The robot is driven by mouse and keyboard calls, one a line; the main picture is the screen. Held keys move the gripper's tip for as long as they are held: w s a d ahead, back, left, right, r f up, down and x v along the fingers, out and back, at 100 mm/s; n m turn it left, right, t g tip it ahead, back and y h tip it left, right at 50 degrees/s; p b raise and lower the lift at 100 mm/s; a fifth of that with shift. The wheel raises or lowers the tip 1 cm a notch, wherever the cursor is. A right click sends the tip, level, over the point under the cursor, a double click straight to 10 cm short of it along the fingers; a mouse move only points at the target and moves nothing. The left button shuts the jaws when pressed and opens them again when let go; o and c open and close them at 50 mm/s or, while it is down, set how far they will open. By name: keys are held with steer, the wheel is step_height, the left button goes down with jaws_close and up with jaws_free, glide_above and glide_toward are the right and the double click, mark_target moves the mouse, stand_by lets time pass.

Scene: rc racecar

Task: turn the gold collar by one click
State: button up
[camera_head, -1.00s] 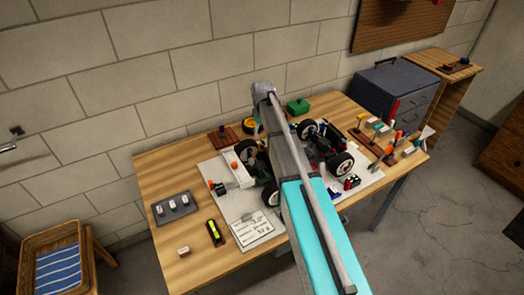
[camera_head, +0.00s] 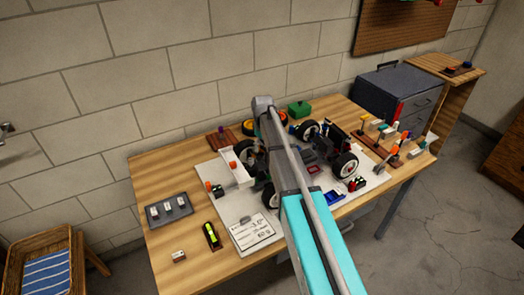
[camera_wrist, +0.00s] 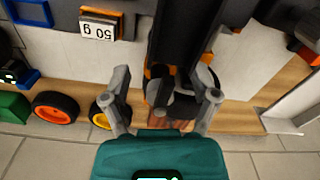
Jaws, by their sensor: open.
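The RC car (camera_head: 318,150) sits on a white mat on the bench in the head view, partly hidden by my arm. My gripper (camera_wrist: 163,92) is open in the wrist view, its two grey fingers spread. A dark rounded car part (camera_wrist: 172,100) with orange-gold edges shows between and beyond the fingers. I cannot tell whether it touches them. I cannot make out the gold collar for certain in either view. In the head view my gripper is hidden behind my own arm.
A wheel with an orange rim (camera_wrist: 55,107) and one with a yellow rim (camera_wrist: 102,116) stand left of my gripper. A green box (camera_head: 299,109) is at the bench's back. A tool rack (camera_head: 378,145) stands right of the car.

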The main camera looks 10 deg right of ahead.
steer(key=shift+f, duration=0.35)
jaws_close()
stand_by(0.4)
steer(key=shift+m, duration=2.3)
